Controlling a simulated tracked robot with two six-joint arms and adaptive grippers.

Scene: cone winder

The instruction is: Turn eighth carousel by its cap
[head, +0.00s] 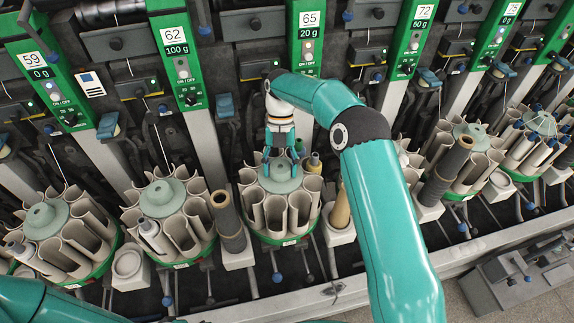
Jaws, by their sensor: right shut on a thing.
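Several carousels of upright grey tubes stand in a row along the winder, each with a round grey-green cap in its middle. My right gripper (281,160) points down onto the cap (281,182) of the middle carousel (276,212), below the panel marked 65, and is shut on the top of this cap. The fingers cover part of the cap's knob. A few tubes at its back right hold bobbins with coloured tops. I cannot read which carousel is the eighth. Of my left arm only a teal link shows at the bottom left; its gripper is out of view.
A neighbouring carousel (167,222) stands to the left and another (472,150) to the right. A dark brown cone tube (228,222) stands close on the left, and a tan one (340,208) close on the right, partly behind my arm. Green panels (175,60) rise behind.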

